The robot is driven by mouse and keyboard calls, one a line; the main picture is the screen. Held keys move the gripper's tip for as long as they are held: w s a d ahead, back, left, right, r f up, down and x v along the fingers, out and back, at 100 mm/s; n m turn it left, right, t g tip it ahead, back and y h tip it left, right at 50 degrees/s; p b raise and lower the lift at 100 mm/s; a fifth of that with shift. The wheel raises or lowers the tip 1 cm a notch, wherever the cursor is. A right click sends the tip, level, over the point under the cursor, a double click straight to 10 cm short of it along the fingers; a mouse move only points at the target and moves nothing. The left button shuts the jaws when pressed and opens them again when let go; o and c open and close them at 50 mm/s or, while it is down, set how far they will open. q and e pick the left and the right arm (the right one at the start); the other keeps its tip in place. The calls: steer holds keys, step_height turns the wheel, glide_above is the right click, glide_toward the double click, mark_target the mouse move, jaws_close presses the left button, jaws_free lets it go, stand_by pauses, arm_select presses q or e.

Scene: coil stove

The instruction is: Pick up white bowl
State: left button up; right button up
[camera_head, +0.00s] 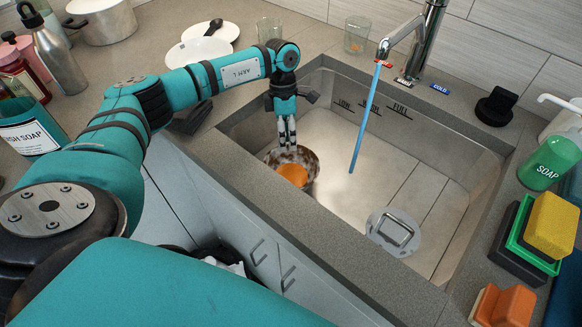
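A round bowl (309,161), whitish with brown stains, sits in the left part of the sink, close to its front wall. Something orange (293,174) lies in it. My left gripper (287,147) points down into the sink, with its fingertips at the bowl's far rim. The fingers look close together. I cannot tell whether they grip the rim or are only over it. My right gripper is not in view.
The sink (430,165) has a drain (394,232), and blue water runs from the faucet (410,45). Sponges (550,224) and a green soap bottle (550,163) stand on the right counter. Plates (198,50), glasses (357,35) and a pot (100,20) stand behind my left arm.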

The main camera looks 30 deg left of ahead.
mark_target(291, 173)
arm_select(q)
steer(key=x, duration=0.3)
steer(key=shift+a+f, duration=0.1)
steer(key=shift+f, duration=0.05)
steer(key=shift+c, duration=0.2)
jaws_close()
